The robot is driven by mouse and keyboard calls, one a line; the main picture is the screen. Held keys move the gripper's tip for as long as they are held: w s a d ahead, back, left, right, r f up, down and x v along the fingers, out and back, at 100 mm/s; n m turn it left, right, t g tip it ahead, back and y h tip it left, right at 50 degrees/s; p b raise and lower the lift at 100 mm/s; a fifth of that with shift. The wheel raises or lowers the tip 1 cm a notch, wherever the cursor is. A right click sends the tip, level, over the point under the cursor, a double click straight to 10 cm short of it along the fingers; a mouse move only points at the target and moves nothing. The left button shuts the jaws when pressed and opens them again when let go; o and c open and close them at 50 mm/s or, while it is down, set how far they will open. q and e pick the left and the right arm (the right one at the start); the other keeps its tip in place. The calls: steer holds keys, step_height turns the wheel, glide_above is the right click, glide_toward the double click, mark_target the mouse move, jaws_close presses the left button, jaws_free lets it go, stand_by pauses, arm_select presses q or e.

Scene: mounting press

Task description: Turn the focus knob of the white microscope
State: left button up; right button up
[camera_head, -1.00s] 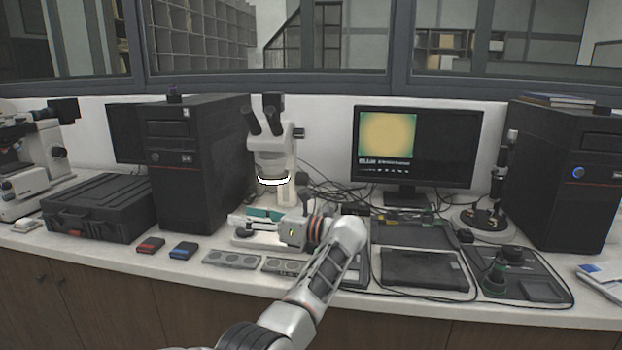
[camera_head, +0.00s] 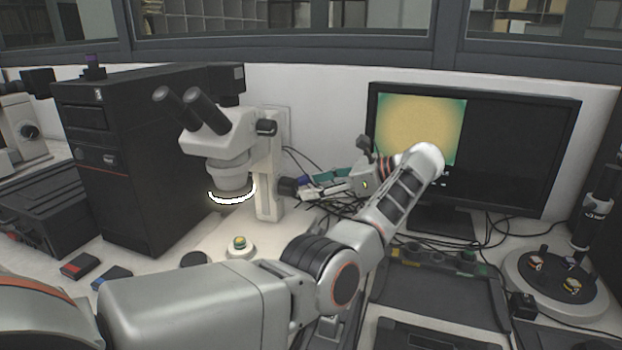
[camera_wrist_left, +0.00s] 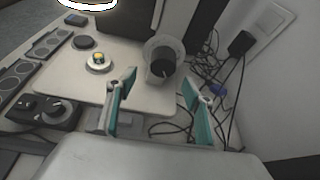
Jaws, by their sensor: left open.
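The white microscope (camera_head: 215,136) stands left of the monitor, its ring light lit. Its focus knob (camera_head: 288,187) is black and sticks out to the right low on the column. In the left wrist view the knob (camera_wrist_left: 162,65) shows end-on on a pale round mount. My left gripper (camera_head: 306,187) comes to the knob from the right. In the left wrist view my left gripper (camera_wrist_left: 160,84) is open, its teal fingers on either side below the knob and nothing between them. I cannot tell if they touch it. My right gripper is out of view.
A small round holder (camera_head: 240,246) with a yellow-green top sits on the microscope base. A black computer tower (camera_head: 130,160) stands left of the microscope. Loose cables (camera_wrist_left: 225,85) lie behind and right of the knob. The monitor (camera_head: 520,150) is close behind my left arm.

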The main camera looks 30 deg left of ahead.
mark_target(295, 188)
arm_select(q)
steer(key=p+x, duration=0.1)
steer(key=x, duration=0.5)
steer(key=shift+w+a, duration=0.15)
steer(key=shift+w, duration=0.05)
steer(key=shift+s+a+f, duration=0.1)
steer(key=shift+a+f, duration=0.15)
steer(key=shift+a, duration=0.4)
steer(key=shift+f, duration=0.1)
steer(key=c, duration=1.1)
